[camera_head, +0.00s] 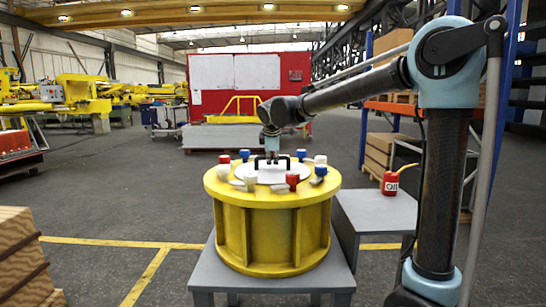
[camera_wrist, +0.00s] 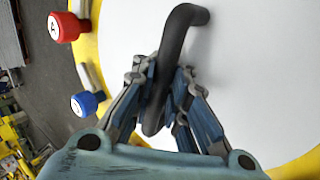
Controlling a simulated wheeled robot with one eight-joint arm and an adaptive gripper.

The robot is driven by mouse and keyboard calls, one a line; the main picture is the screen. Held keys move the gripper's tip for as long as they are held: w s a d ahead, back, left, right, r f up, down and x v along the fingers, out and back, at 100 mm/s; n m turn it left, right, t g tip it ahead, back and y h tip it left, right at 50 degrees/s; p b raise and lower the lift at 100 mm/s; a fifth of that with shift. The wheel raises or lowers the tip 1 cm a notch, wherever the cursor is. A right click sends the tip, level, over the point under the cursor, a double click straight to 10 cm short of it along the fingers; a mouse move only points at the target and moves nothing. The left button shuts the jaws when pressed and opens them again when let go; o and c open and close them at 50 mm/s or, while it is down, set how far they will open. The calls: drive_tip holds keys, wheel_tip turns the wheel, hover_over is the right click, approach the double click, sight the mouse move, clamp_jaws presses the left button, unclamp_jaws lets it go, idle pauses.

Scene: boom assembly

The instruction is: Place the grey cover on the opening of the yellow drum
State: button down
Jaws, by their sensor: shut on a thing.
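The yellow drum (camera_head: 270,225) stands upright on a grey table. The light grey cover (camera_head: 260,173) lies over the drum's top, inside the yellow rim; it fills much of the wrist view (camera_wrist: 250,60). A dark bent handle (camera_wrist: 176,50) rises from the cover and also shows in the head view (camera_head: 283,158). My gripper (camera_wrist: 163,95) is shut on this handle, with a finger on each side. In the head view my gripper (camera_head: 271,150) is small above the cover. Whether the cover is fully seated cannot be told.
Red, blue and white knobs ring the drum's rim, among them a red knob (camera_wrist: 65,27) and a blue knob (camera_wrist: 88,103). The grey table (camera_head: 215,275) carries the drum. A red oil can (camera_head: 391,183) stands on a side table (camera_head: 370,212). Wooden boxes (camera_head: 22,255) stand at the left.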

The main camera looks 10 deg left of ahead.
drive_tip(key=c, duration=1.6)
unclamp_jaws()
drive_tip(key=shift+o, duration=0.2)
drive_tip(key=v, duration=1.2)
drive_tip(key=shift+s+d, duration=0.1)
